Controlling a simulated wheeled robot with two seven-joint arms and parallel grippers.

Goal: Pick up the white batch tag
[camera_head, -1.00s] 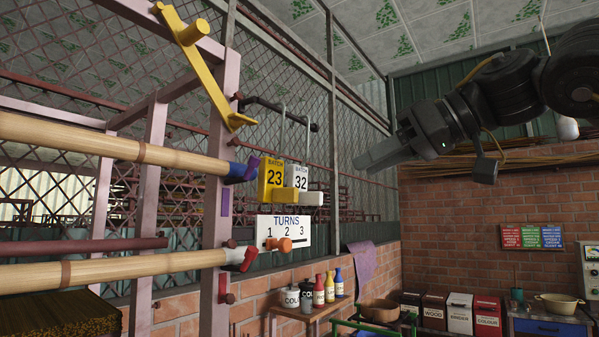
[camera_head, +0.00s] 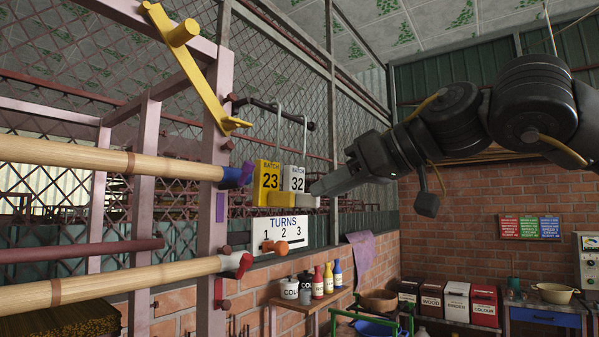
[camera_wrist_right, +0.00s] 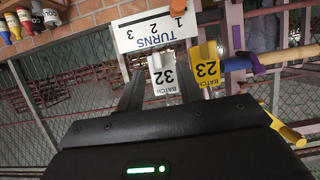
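The white batch tag (camera_head: 294,178), marked 32, hangs by a wire hook from a dark rail; it also shows in the right wrist view (camera_wrist_right: 168,82). A pale block sticks out from its lower part. The yellow batch tag (camera_head: 267,172), marked 23, hangs just left of it in the head view. My right gripper (camera_head: 316,189) points left at the white tag, its tip by the pale block. In the right wrist view the right gripper (camera_wrist_right: 159,75) is open, with the white tag showing between its fingers. I cannot tell whether they touch it. My left gripper is not in view.
A TURNS sign (camera_head: 281,231) with orange knobs is below the tags. A yellow lever (camera_head: 195,70) is above. A shelf with bottles (camera_head: 328,278) is lower down. Mesh fencing is behind.

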